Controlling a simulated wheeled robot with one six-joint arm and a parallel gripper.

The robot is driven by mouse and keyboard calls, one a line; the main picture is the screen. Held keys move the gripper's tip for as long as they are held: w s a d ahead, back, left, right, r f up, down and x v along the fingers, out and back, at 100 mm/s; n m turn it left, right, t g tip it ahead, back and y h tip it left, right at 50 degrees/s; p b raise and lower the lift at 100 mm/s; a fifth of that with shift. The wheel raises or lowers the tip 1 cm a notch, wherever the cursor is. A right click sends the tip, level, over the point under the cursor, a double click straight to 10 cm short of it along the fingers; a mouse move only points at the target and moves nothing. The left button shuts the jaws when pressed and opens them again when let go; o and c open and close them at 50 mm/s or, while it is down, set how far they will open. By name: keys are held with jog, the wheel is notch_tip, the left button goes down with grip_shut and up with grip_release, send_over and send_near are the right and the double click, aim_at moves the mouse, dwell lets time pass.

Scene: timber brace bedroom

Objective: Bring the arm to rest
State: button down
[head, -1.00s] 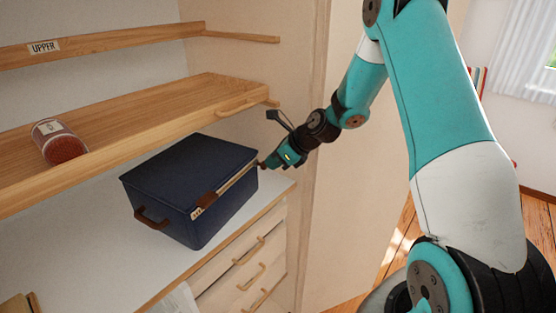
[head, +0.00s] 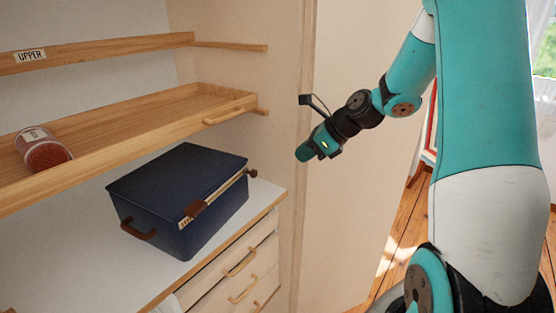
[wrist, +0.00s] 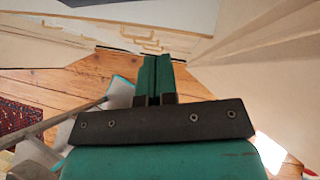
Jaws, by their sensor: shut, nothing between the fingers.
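My gripper (head: 303,153) is in the air in the head view, in front of the pale upright panel and right of the blue box. It is shut and empty, pointing left and down. In the wrist view the two green fingers (wrist: 155,76) lie together over the wooden floor. My teal and white arm fills the right side of the head view.
A dark blue lidded box (head: 177,187) with brown handles stands on the white-topped drawer unit (head: 240,262). A reddish jar (head: 44,150) lies on the wooden shelf (head: 150,112); an upper shelf (head: 110,48) is labelled UPPER. A patterned rug (wrist: 18,118) is on the floor.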

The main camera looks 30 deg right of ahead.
jog(key=shift+r, duration=0.1)
jog(key=s+a+r+n+g+b, duration=0.15)
jog(key=s+a+n, duration=0.25)
jog(key=a+n, duration=0.45)
jog(key=s+a+n+g+b, duration=0.2)
jog(key=s+a+n+g, duration=0.15)
jog(key=a+n, duration=0.5)
jog(key=s+a+n+g+b, duration=0.1)
jog(key=s+a+n, duration=0.3)
jog(key=s+n, duration=0.4)
jog(key=s+a+n+g+h+b, duration=0.1)
jog(key=s+a+n, duration=0.4)
jog(key=s+n, duration=0.4)
jog(key=shift+a+f+n, duration=0.2)
jog(key=shift+f+n, duration=0.2)
jog(key=shift+n, duration=0.5)
jog(key=shift+s+d, duration=0.1)
